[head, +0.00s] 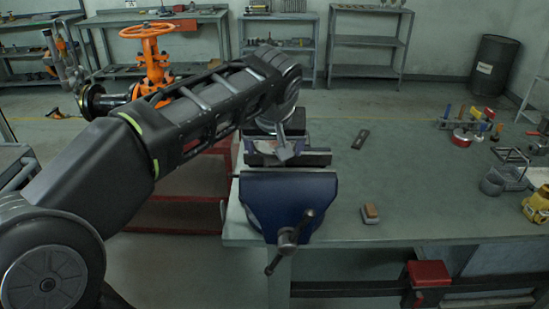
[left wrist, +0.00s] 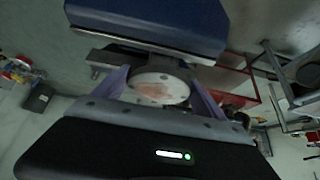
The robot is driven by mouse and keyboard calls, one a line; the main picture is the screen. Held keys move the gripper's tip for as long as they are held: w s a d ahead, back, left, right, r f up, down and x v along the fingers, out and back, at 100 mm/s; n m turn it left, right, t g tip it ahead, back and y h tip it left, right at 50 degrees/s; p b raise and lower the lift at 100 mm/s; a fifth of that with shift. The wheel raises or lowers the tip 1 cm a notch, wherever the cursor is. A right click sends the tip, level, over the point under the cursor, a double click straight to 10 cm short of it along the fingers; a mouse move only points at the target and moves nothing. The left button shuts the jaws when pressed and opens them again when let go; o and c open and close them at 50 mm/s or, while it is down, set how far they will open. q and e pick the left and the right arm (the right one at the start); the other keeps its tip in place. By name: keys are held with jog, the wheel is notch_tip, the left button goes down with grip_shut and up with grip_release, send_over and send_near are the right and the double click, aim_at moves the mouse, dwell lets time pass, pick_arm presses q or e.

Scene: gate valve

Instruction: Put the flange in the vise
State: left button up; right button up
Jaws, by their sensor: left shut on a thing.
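The blue vise (head: 290,200) is fixed at the near left corner of the workbench, with its handle hanging at the front. It also shows upside down at the top of the left wrist view (left wrist: 150,25). My left gripper (head: 277,148) is over the vise's jaw area, partly hidden by my arm. In the left wrist view its two purple fingers (left wrist: 160,90) are shut on the pale round flange (left wrist: 153,87), one at each side. The flange is close to the vise jaws. I cannot tell whether it touches them. My right gripper is not in view.
The green-grey workbench (head: 420,205) has clear room right of the vise. A small brush-like block (head: 370,213) and a dark flat plate (head: 360,139) lie there. Tools and a wire holder (head: 513,165) stand farther right. An orange gate valve (head: 150,60) stands behind my arm.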

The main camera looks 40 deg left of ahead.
aim_at(274, 159)
pick_arm(q)
jog(key=shift+f, duration=1.3)
jog(key=shift+f, duration=0.1)
jog(key=o, duration=2)
jog(key=shift+f, duration=0.15)
jog(key=shift+r, duration=0.25)
jog(key=v, duration=1.2)
jog(key=shift+f, duration=0.1)
